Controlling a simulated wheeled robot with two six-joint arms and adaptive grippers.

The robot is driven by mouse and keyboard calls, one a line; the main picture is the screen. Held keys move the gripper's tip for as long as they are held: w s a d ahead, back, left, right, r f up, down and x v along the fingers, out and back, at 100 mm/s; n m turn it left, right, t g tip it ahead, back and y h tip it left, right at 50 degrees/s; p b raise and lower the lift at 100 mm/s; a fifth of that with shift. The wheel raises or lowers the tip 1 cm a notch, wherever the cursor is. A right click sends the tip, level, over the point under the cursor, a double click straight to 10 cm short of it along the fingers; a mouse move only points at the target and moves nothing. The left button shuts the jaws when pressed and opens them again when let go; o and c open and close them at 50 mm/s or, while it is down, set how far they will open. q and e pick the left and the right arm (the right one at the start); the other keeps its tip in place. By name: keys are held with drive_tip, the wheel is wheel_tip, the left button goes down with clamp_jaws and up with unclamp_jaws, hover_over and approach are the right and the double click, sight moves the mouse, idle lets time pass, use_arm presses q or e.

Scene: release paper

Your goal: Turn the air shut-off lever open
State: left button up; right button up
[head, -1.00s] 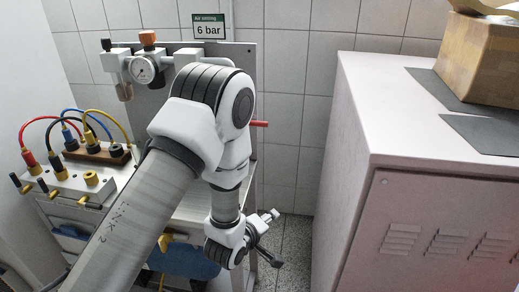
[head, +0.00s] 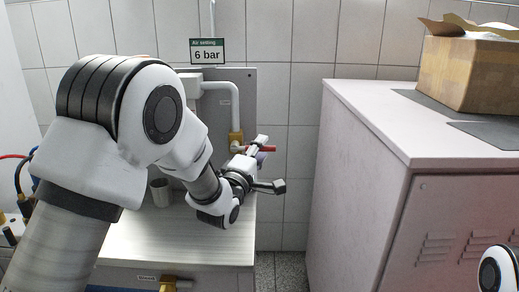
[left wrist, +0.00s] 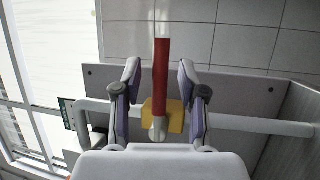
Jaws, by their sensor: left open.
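The air shut-off lever is a red bar; in the left wrist view the lever (left wrist: 162,75) points up the picture from a brass valve (left wrist: 175,116) on a white pipe. My left gripper (left wrist: 160,92) is open, with one purple-padded finger on each side of the lever and gaps to both. In the head view the red lever (head: 269,148) shows past the fingers and sticks out to the right, and the brass valve (head: 236,139) is partly hidden by my left gripper (head: 268,163). My right gripper is out of view.
A sign (head: 207,51) reads "6 bar" above the grey panel (head: 237,80). A cup (head: 161,192) stands on the bench (head: 190,238) below my left arm. A tall cabinet (head: 365,150) with a cardboard box (head: 470,72) on top stands to the right, past a gap.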

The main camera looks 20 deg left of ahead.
use_arm(q)
drive_tip(key=shift+w+d, duration=0.1)
drive_tip(key=shift+w, duration=0.35)
drive_tip(key=shift+w+d, duration=0.1)
drive_tip(key=shift+d, duration=0.1)
drive_tip(key=shift+a+r, duration=0.1)
clamp_jaws()
